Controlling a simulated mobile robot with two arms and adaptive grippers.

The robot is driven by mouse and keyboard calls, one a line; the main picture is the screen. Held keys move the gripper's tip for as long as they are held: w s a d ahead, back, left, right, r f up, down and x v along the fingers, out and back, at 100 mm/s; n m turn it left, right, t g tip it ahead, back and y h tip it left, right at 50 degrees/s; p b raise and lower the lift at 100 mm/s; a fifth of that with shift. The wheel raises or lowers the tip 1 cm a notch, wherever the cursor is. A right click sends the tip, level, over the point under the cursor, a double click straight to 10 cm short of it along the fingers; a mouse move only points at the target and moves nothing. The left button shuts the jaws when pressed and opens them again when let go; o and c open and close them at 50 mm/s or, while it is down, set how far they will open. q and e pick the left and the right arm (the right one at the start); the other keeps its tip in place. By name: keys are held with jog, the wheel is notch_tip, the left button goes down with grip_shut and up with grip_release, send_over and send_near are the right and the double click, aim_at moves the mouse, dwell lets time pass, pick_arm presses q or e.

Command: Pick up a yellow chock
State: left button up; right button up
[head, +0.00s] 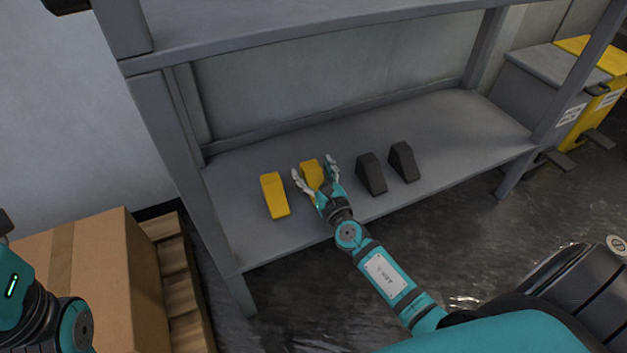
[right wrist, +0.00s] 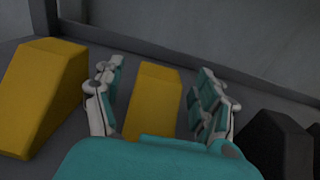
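Two yellow chocks rest on the lower shelf (head: 420,130) of a grey rack. The left yellow chock (head: 274,196) stands apart from my gripper; it also shows at the left of the right wrist view (right wrist: 38,95). My right gripper (head: 314,173) is open around the right yellow chock (head: 311,172). In the right wrist view this chock (right wrist: 154,98) sits between the two spread fingers, with a visible gap on each side. Its near end is hidden by my gripper's body. My left gripper is not seen; only part of my left arm shows at the left edge.
Two black chocks (head: 372,174) (head: 404,162) stand just right of my right gripper. The upper shelf (head: 260,25) hangs above. Rack posts stand at both ends. A cardboard box (head: 90,275) is at lower left, and grey and yellow bins (head: 555,85) are at right.

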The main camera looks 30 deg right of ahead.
jog(key=c, duration=1.4)
jog(key=shift+o, duration=0.2)
jog(key=shift+r, duration=0.15)
